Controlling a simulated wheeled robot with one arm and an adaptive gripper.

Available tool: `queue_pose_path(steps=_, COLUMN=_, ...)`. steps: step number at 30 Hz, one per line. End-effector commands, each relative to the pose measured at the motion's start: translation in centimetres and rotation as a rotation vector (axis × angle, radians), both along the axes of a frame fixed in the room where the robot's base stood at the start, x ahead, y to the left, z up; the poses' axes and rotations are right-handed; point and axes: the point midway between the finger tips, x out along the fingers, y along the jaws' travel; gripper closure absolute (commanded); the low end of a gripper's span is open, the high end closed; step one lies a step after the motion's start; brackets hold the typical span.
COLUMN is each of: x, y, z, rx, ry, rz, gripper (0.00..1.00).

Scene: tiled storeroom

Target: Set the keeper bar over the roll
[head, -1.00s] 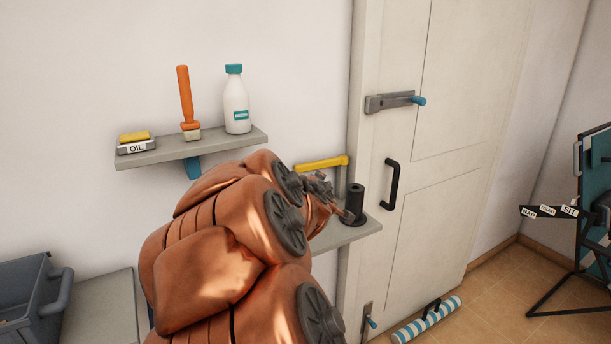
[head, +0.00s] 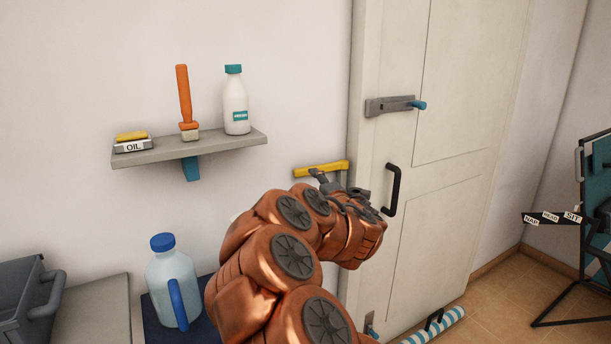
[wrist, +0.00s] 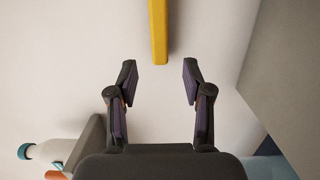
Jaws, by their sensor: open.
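A yellow bar (head: 321,169), which looks like the keeper bar, is at the wall beside the door frame, above and behind my gripper. In the wrist view the yellow bar (wrist: 158,30) points down from the top edge, its end centred just beyond my fingertips and apart from them. My gripper (head: 340,186) is open and empty, and its two fingers (wrist: 160,80) show spread wide in the wrist view. I cannot make out a roll near the bar; my arm hides the lower shelf and the dark upright cylinder seen there earlier.
An upper shelf (head: 220,148) holds an oil tin (head: 132,146), an orange brush (head: 184,95) and a white bottle (head: 236,108). A jug (head: 165,270) stands below. The door (head: 440,150) has a protruding handle (head: 392,190). A striped roll-shaped thing (head: 447,322) lies on the floor.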

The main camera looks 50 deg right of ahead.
Motion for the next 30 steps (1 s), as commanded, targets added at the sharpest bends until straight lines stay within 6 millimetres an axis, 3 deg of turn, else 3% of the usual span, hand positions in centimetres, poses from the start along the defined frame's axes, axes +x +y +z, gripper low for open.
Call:
queue_pose_path(steps=16, x=5.5, y=-2.4, z=0.1, rx=0.000, ry=-0.001, rz=0.002, gripper=0.50)
queue_pose_path(steps=30, x=6.5, y=-3.1, z=0.0, rx=0.001, ry=0.000, rz=-0.003, gripper=0.51)
